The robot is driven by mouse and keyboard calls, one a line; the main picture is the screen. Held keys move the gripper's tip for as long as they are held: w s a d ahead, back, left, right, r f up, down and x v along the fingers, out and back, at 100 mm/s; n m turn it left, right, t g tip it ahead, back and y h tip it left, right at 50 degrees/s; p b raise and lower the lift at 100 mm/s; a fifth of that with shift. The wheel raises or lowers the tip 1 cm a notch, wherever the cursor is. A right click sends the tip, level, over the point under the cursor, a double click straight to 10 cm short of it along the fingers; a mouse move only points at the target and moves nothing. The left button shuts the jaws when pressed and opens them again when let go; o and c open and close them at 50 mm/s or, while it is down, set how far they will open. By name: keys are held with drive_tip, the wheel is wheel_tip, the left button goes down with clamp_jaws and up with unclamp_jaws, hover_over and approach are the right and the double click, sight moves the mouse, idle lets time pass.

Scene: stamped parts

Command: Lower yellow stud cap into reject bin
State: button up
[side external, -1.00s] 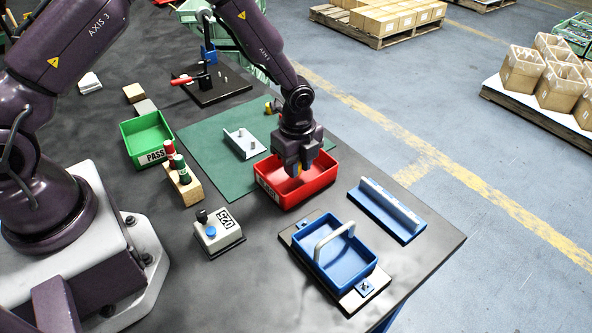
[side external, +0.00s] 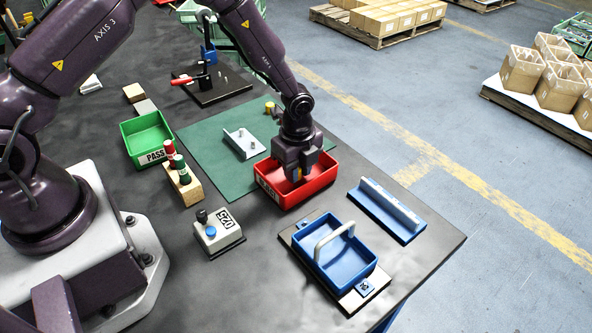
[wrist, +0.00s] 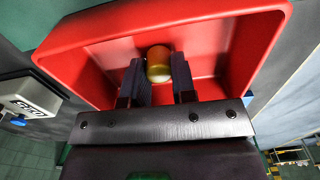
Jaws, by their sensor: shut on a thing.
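The yellow stud cap (wrist: 159,62) sits between the fingertips of my gripper (wrist: 158,76), which is shut on it. The red reject bin (wrist: 215,45) surrounds the cap and fingers in the wrist view. In the side view my gripper (side external: 296,176) points down inside the red bin (side external: 322,181), with its fingertips below the rim. Only a small bit of yellow shows there between the fingers. I cannot tell whether the cap touches the bin floor.
A green PASS bin (side external: 148,130) stands left of the green mat (side external: 215,170). A metal bracket (side external: 241,142) and another yellow piece (side external: 270,107) are behind the red bin.

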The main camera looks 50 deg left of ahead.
drive_tip(key=shift+f, duration=0.15)
drive_tip(key=o, duration=1)
